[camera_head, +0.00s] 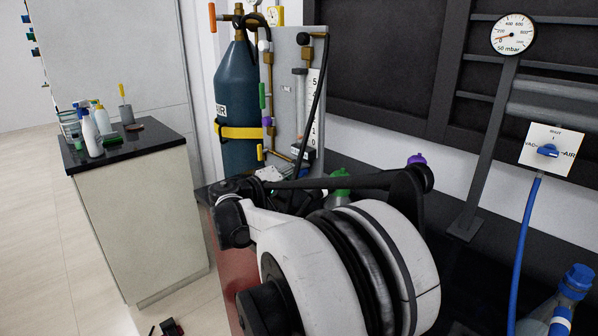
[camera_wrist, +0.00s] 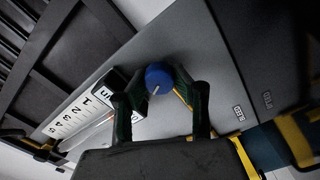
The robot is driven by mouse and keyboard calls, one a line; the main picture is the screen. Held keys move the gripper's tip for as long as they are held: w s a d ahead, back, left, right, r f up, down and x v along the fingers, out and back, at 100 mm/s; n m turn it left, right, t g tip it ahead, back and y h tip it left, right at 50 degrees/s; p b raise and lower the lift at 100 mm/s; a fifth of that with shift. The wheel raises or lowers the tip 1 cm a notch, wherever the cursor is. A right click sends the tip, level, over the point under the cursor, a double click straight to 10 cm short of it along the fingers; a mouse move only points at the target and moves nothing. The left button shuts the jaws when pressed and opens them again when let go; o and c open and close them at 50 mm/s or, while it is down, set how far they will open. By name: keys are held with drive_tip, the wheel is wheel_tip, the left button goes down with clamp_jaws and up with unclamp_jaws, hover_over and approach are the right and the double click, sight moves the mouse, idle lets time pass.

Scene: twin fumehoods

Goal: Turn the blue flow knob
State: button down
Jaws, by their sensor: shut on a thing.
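The blue flow knob (camera_wrist: 158,77) shows in the wrist view as a round blue cap with a pale mark on its face, in front of a grey panel. My gripper (camera_wrist: 158,84) has one dark finger on either side of the knob and is shut on it. A white flow scale (camera_wrist: 78,114) with black numbers lies to the left of the knob in the wrist view. In the head view the scale (camera_head: 316,110) stands on the grey panel (camera_head: 284,85). I cannot make out the knob there, and my arm covers much of the area below the panel.
A blue-grey gas cylinder (camera_head: 240,105) with a yellow strap stands left of the panel. A side bench (camera_head: 128,146) holds several bottles. At the right are a pressure gauge (camera_head: 513,34), a VAC-AIR valve plate (camera_head: 551,150) with a blue handle, and a blue hose (camera_head: 522,250).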

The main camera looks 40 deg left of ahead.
drive_tip(key=shift+m, duration=0.3)
idle(0.4)
drive_tip(key=c, duration=1.4)
unclamp_jaws()
